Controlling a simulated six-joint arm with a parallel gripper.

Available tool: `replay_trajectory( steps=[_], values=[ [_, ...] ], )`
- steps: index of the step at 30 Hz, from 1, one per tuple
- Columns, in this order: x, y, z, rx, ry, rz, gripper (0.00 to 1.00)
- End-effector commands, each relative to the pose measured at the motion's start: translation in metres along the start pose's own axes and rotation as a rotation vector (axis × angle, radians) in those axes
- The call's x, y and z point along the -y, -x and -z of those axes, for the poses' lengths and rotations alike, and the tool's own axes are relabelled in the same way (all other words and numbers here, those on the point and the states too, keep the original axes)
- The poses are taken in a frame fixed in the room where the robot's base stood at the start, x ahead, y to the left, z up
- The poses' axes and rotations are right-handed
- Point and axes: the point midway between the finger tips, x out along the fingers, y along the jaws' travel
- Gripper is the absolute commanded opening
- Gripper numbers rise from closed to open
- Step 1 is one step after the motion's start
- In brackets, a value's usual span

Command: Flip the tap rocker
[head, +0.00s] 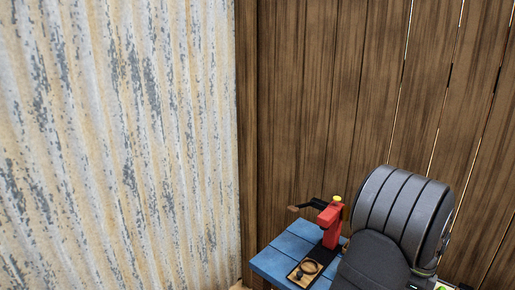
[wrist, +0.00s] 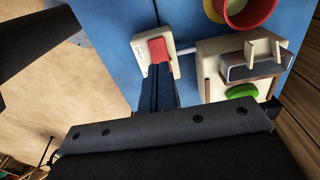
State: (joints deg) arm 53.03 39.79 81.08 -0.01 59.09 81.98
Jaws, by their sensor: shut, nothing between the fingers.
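The rocker (wrist: 157,49) is a red switch set in a small cream housing (wrist: 140,45) with a printed label, on the blue tabletop in the wrist view. My gripper (wrist: 159,68) is shut and empty, its dark fingertips right at the rocker's near edge. I cannot tell whether they touch it. The fingers hide part of the housing. In the head view my arm covers this area, and neither the rocker nor my gripper can be made out.
A cream box (wrist: 208,58) with a grey block and green button stands right of the rocker. A red and yellow round container (wrist: 240,12) is beyond it. In the head view, a red device (head: 331,222) with a black handle stands on the blue table (head: 272,265).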

Motion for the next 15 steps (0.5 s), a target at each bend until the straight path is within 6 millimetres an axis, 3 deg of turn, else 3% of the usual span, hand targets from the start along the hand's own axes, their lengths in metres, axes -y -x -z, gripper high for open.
replay_trajectory(
  steps=[15],
  values=[
    [0.000,0.041,0.000,0.000,0.000,0.001,0.00]
  ],
)
